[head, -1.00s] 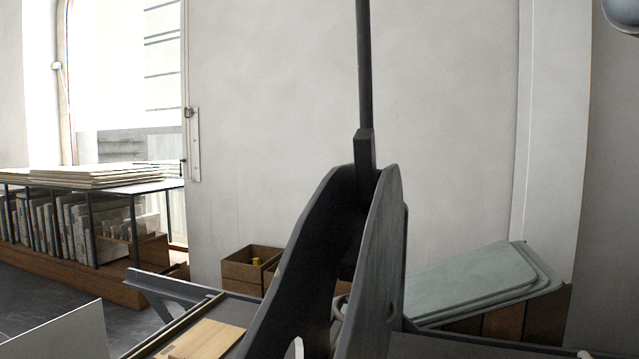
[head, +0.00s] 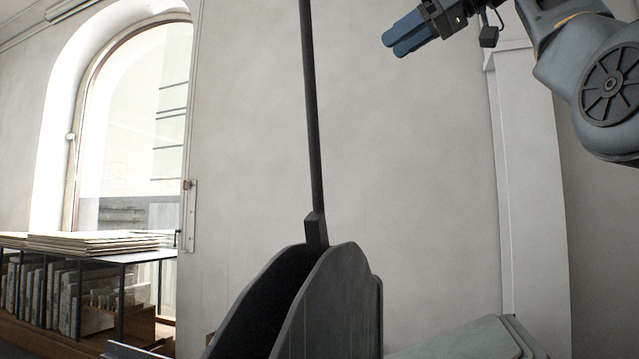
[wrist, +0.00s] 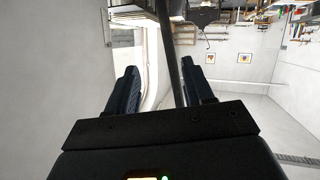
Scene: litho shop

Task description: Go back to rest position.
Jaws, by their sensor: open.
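My gripper (head: 396,40) is at the upper right of the head view, raised high in front of the pale wall, with its blue fingers pointing left. In the wrist view my gripper (wrist: 162,88) shows its two dark fingers apart, with nothing held between them. A dark upright bar (wrist: 168,50) passes behind the gap between the fingers in that view; I cannot tell how far off it is.
A dark press-like frame (head: 335,300) with a tall lever (head: 312,120) stands in the middle. A low shelf with books (head: 60,295) and flat boards (head: 90,241) is at the left by the arched window (head: 135,130). Pale green boards (head: 470,340) lean at the lower right.

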